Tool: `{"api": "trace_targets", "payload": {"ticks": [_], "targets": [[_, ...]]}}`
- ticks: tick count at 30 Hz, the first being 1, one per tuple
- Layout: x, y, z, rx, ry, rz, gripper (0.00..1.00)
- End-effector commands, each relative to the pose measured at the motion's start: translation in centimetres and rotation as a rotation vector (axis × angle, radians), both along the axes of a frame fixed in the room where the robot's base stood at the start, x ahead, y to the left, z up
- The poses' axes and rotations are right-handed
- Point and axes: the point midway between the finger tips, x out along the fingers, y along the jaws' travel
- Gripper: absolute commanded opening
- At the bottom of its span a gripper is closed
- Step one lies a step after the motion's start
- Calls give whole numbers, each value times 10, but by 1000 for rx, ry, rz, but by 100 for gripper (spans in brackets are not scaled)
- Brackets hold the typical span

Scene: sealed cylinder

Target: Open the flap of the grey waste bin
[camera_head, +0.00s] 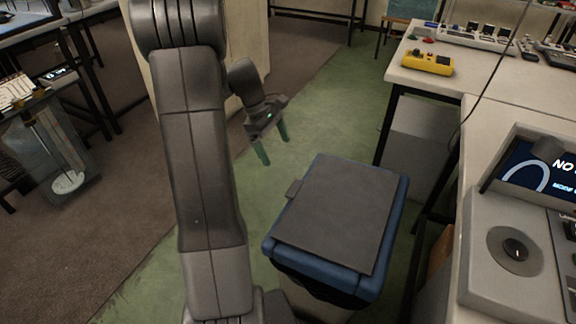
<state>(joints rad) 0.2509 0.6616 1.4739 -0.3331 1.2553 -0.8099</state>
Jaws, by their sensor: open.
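The waste bin stands in front of me at the centre right. It has a blue rim (322,272) with dark, bag-like material below it. Its flat dark grey flap (340,215) lies closed across the top, with a small tab (294,188) sticking out on its left side. Only a little of the bin's body shows below the rim. My gripper (274,149) is open and empty, its two greenish fingers apart. It hangs beyond and to the left of the flap in the picture, clear of the tab.
A white bench (510,105) with a yellow device (427,61) stands at the right. A console with a knob (515,251) is close on the bin's right side. Green floor (330,115) is free behind the bin and to its left. A frame with a glass-like container stands far left.

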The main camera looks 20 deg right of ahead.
Motion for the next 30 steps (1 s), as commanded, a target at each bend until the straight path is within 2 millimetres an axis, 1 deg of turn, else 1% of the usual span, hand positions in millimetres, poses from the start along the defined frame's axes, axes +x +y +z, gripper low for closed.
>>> {"api": "trace_targets", "payload": {"ticks": [5,8,15,21,25,30], "targets": [[-3,-5,-13,-1,7,4,95],[-8,-9,-30,0,9,3,95],[-24,-22,-79,0,8,3,95],[-34,-30,-111,0,6,2,95],[-37,-34,-122,-1,5,3,95],[-40,-36,-128,0,4,3,95]]}}
